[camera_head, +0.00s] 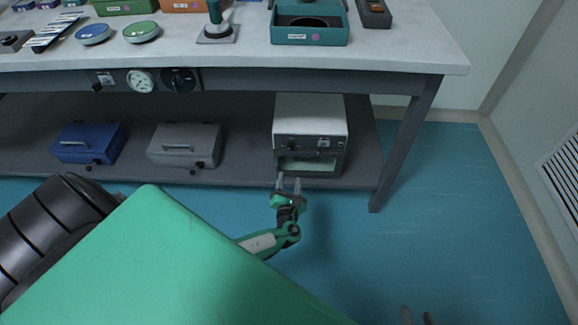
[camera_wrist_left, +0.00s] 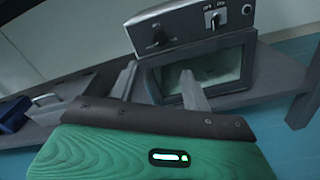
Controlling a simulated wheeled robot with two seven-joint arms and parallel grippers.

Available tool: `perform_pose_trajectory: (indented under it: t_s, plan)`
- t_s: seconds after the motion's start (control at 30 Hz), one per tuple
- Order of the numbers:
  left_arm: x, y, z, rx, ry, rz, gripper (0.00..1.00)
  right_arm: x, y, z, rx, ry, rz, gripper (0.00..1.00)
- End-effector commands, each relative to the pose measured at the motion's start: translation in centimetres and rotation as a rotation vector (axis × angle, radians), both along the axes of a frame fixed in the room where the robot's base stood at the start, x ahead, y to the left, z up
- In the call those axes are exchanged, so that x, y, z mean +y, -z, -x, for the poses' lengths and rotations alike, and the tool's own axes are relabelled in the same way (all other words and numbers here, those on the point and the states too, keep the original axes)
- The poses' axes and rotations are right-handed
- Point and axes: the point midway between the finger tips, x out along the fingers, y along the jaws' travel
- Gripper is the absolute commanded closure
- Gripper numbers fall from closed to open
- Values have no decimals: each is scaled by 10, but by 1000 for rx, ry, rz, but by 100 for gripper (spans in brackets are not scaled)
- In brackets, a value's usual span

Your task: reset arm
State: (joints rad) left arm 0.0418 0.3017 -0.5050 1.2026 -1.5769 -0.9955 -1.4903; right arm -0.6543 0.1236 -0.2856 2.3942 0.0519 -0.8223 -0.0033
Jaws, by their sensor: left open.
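My left gripper (camera_head: 289,183) is open and empty, in front of the lower part of a white boxy device (camera_head: 311,116) on the shelf under the table. The left wrist view shows the two fingers (camera_wrist_left: 160,80) apart, with the device's knobbed grey panel (camera_wrist_left: 190,31) and dark-framed opening (camera_wrist_left: 213,72) beyond them. Nothing is between the fingers. Whether a fingertip touches the device is hard to tell. Only the two fingertips of my right gripper (camera_head: 417,318) show, apart, at the bottom edge of the head view; the rest is out of frame.
The optical table (camera_head: 400,48) holds a teal bin (camera_head: 309,36), round green and blue dishes and a stand. Its lower shelf (camera_head: 245,165) also bears a blue case (camera_head: 89,143) and a grey case (camera_head: 184,145). A table leg (camera_head: 405,145) stands right of the device. Floor at right is clear.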

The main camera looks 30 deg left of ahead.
Motion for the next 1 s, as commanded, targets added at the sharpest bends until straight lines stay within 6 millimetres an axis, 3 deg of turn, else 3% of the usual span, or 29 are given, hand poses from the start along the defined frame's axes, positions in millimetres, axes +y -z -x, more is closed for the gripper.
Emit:
perform_pose_trajectory:
  t_s: [0.33, 0.47, 0.77, 0.87, 1.0]
  plan:
    - [-1, 1, 1, -3, -1, 16, 51, 0, 0, 0, -2, -1, -1, 64]
    - [-12, 6, 16, -29, -25, 190, 51, 0, 0, 0, -1, 0, -2, 64]
    - [-80, 14, 99, -209, -271, 1215, 51, 0, 0, 0, -2, -1, -1, 64]
    - [-108, 3, 126, -281, -400, 1568, 51, 0, 0, 0, -2, -1, -1, 64]
    - [-147, -25, 163, -380, -619, 2040, 51, 0, 0, 0, -2, -1, -1, 64]
